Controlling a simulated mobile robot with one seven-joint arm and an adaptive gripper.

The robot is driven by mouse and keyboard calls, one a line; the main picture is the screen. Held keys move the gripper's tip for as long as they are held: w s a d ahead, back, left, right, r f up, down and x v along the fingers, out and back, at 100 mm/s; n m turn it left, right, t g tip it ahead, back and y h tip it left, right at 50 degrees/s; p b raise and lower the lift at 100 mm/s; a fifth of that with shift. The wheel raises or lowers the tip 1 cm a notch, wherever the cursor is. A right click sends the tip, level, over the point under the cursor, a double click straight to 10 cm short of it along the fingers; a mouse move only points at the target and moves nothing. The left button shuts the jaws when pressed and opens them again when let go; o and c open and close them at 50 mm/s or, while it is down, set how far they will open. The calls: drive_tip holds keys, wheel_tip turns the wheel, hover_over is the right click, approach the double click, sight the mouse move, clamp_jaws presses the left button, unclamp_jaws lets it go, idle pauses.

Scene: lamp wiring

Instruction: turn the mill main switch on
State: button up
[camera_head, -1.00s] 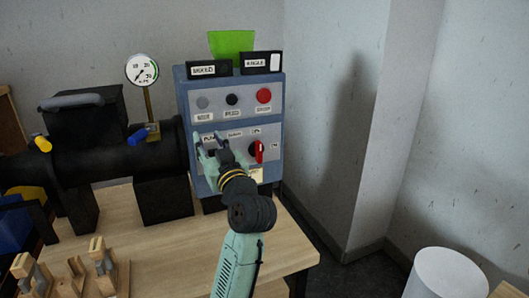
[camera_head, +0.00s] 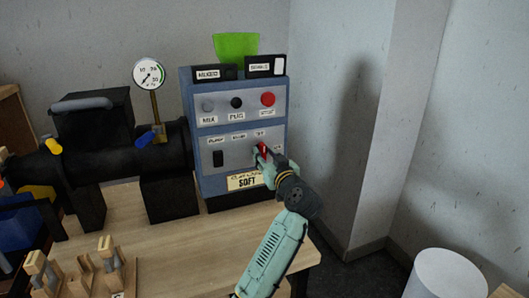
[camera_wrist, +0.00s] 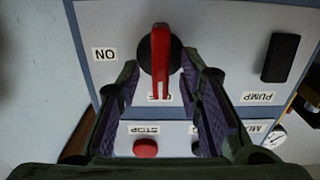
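The main switch is a red lever (camera_head: 262,150) on a round black base, on the lower right of the blue-grey control panel (camera_head: 235,125). In the wrist view, which shows the panel upside down, the red lever (camera_wrist: 161,60) points at a label it partly covers, apparently OFF. The ON label (camera_wrist: 105,54) is to the left there. My gripper (camera_head: 267,160) is at the switch in the head view. In the wrist view my gripper (camera_wrist: 161,78) is open, its fingers on either side of the lever with gaps visible.
A black pump switch (camera_wrist: 281,57) and a red stop button (camera_wrist: 146,148) are on the same panel. A black machine (camera_head: 110,155) with a gauge (camera_head: 148,73) stands to the left. Wooden pieces (camera_head: 95,270) lie on the table. A white cylinder (camera_head: 447,275) stands at the right.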

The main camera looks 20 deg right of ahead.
drive_tip(key=shift+w, duration=0.5)
clamp_jaws()
